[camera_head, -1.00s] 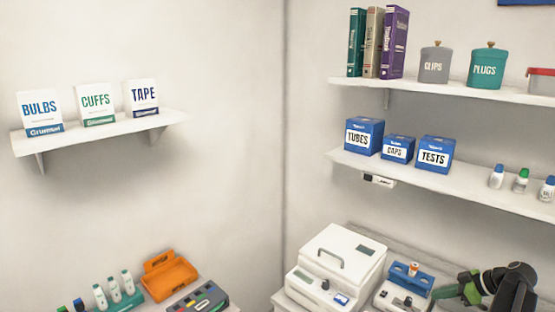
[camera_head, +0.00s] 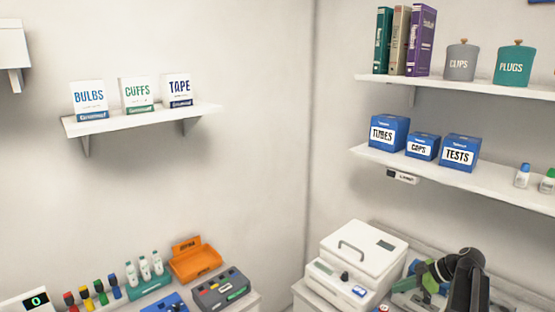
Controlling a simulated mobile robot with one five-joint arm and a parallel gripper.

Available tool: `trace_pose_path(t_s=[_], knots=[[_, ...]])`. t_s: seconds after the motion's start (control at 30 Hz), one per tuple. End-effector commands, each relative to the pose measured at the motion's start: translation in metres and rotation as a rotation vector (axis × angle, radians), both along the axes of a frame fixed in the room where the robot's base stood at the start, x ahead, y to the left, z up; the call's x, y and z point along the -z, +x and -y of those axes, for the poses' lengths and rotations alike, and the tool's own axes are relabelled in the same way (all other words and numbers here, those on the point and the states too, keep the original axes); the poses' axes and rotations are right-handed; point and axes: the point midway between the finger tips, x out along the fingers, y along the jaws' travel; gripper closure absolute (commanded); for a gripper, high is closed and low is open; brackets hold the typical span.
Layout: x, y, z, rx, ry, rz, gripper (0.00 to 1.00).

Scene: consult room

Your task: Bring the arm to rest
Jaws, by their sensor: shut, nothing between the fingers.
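My black arm with its green gripper (camera_head: 428,276) shows at the lower right. The gripper is shut with nothing held. It is in front of the bench to the right of the white lidded machine (camera_head: 350,262). My arm partly hides the equipment behind it, and I cannot tell how far the gripper is from it.
Shelves on the right hold books (camera_head: 405,42), canisters (camera_head: 462,62), blue boxes (camera_head: 422,146) and small bottles (camera_head: 522,175). A left shelf (camera_head: 140,120) holds three cartons. Below are an orange bin (camera_head: 196,262), a bottle rack (camera_head: 150,284) and a grey device (camera_head: 222,292). Bare wall lies between.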

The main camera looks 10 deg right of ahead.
Motion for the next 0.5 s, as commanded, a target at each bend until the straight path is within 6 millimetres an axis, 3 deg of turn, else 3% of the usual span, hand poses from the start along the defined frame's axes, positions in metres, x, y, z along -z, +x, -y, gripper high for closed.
trace_pose_path(t_s=[0.1,0.23,0.3,0.4,0.5], knots=[[0.016,0.028,-0.081,-0.132,-0.027,-0.025,1.00],[0.038,0.043,-0.187,-0.253,-0.075,-0.112,1.00],[0.051,0.041,-0.243,-0.287,-0.108,-0.181,1.00],[0.068,0.030,-0.308,-0.283,-0.166,-0.289,1.00],[0.082,0.013,-0.355,-0.230,-0.233,-0.389,1.00]])
